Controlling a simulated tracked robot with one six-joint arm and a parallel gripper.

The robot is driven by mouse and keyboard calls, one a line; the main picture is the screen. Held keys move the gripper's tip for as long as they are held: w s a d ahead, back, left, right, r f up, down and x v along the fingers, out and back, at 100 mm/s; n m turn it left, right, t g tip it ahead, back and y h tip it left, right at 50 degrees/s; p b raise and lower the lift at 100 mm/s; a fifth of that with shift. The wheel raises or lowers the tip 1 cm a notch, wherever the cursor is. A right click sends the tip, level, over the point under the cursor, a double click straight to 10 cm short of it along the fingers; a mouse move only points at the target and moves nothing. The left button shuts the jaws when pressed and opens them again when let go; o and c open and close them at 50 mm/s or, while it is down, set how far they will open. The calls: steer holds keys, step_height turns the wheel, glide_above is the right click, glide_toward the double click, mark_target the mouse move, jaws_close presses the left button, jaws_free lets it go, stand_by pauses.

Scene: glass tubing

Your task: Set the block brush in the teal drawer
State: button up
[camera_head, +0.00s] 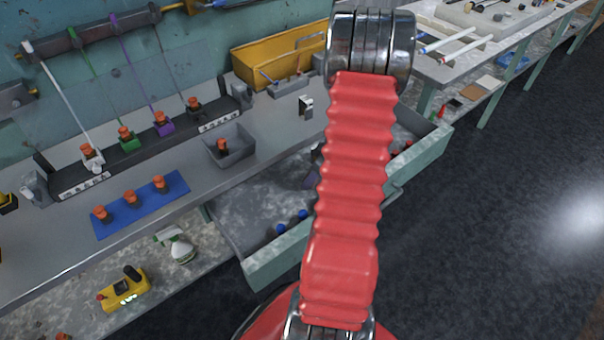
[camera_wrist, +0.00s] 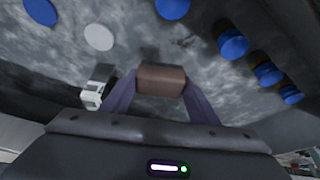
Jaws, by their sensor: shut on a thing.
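In the wrist view my gripper (camera_wrist: 160,85) has its two purple-grey fingers shut on a brown block, the block brush (camera_wrist: 162,79). Only its plain block side shows; any bristles are hidden. Behind it is the grey mottled floor of an open drawer with several blue round-topped things. In the head view an open teal-fronted drawer (camera_head: 277,262) stands out from the bench at the lower middle.
Blue-topped things (camera_head: 281,229) lie near the drawer's front wall. A second open teal-fronted drawer (camera_head: 432,148) is to the right, partly behind my arm. The bench holds a grey bin (camera_head: 230,158), a blue mat (camera_head: 140,205) with orange-topped pieces, and a yellow bin (camera_head: 262,62).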

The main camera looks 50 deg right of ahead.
stand_by(0.3)
steer(key=w, duration=0.2)
steer(key=w+f, duration=0.1)
steer(key=w, duration=0.1)
steer(key=shift+a, duration=0.35)
steer(key=shift+f, duration=0.15)
steer(key=shift+f, duration=0.1)
steer(key=o, duration=1)
steer(key=v, duration=1.2)
